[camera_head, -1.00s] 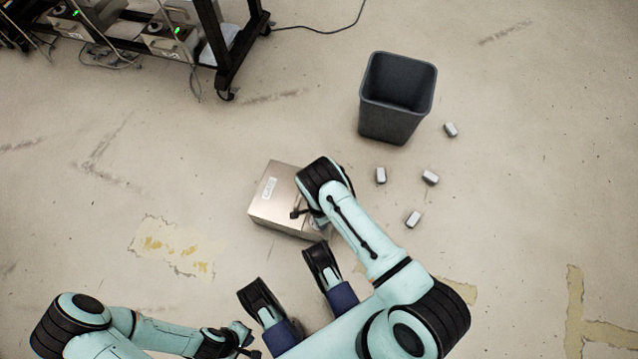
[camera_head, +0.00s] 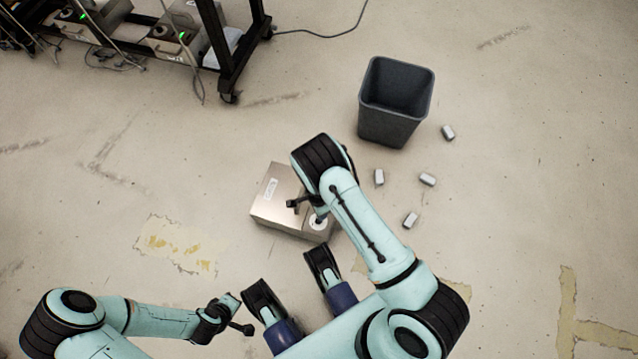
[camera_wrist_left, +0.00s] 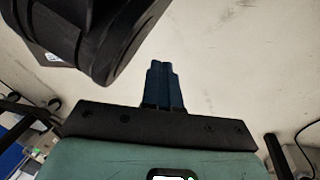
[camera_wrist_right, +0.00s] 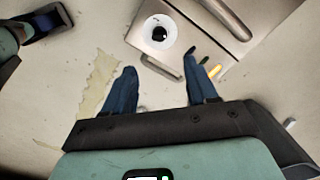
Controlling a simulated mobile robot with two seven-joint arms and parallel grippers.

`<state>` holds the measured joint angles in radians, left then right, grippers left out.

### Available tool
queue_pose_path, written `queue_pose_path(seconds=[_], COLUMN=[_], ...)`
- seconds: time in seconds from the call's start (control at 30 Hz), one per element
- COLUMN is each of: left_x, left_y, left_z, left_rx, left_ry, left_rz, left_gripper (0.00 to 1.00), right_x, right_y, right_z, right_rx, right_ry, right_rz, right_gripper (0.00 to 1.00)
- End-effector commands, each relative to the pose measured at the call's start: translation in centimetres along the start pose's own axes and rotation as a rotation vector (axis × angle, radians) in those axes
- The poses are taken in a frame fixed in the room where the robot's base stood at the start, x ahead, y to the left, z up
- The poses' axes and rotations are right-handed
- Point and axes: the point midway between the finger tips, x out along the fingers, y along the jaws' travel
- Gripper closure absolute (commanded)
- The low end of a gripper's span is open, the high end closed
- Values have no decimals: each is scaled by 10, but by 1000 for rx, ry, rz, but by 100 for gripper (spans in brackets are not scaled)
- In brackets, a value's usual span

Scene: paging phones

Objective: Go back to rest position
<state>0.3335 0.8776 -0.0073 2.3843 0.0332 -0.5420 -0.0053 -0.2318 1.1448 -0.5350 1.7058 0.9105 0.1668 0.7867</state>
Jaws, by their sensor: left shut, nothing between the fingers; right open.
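A metallic box (camera_head: 274,205) with a white label lies on the floor, partly hidden by my right wrist in the head view. A white round part with a dark centre (camera_wrist_right: 160,33) is on its top; it also shows in the head view (camera_head: 318,223). My right gripper (camera_wrist_right: 159,62) is open and empty in the right wrist view, its fingers apart near the box's edge. In the head view its fingers are hidden under the wrist. My left gripper (camera_wrist_left: 163,65) is shut with nothing between its fingers, over bare floor, left of and nearer than the box.
A dark open bin (camera_head: 395,103) stands at upper right. Several small grey blocks (camera_head: 428,179) lie below and beside it. A black wheeled rack (camera_head: 236,60) with devices and cables stands at upper left. The floor at left and far right is clear.

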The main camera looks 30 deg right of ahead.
Motion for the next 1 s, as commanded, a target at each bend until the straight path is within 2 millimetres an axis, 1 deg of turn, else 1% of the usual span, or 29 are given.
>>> queue_pose_path(seconds=[0.1, 0.63, 0.7, 0.77, 0.87, 0.97, 1.0], left_x=[-2, -1, -4, -12, -38, -75, -91], left_y=[2, 2, 2, 4, 10, 20, 25], left_z=[-2, -2, -1, 1, 10, 22, 28], left_rx=[2, 1, 2, 3, 8, 16, 20], left_ry=[8, 7, 5, -1, -23, -57, -73], left_rz=[4, 3, 3, 4, 10, 18, 22], left_gripper=[100, 100, 100, 100, 100, 100, 100], right_x=[-4, -3, -6, -12, -35, -71, -87], right_y=[1, 0, 4, 13, 43, 84, 101], right_z=[0, 0, -2, -6, -15, -22, -22], right_rx=[0, 0, -8, -32, -122, -279, -354], right_ry=[0, 1, 2, 6, 10, -3, -16], right_rz=[1, 1, 6, 18, 56, 102, 118], right_gripper=[43, 43, 43, 43, 43, 43, 43])
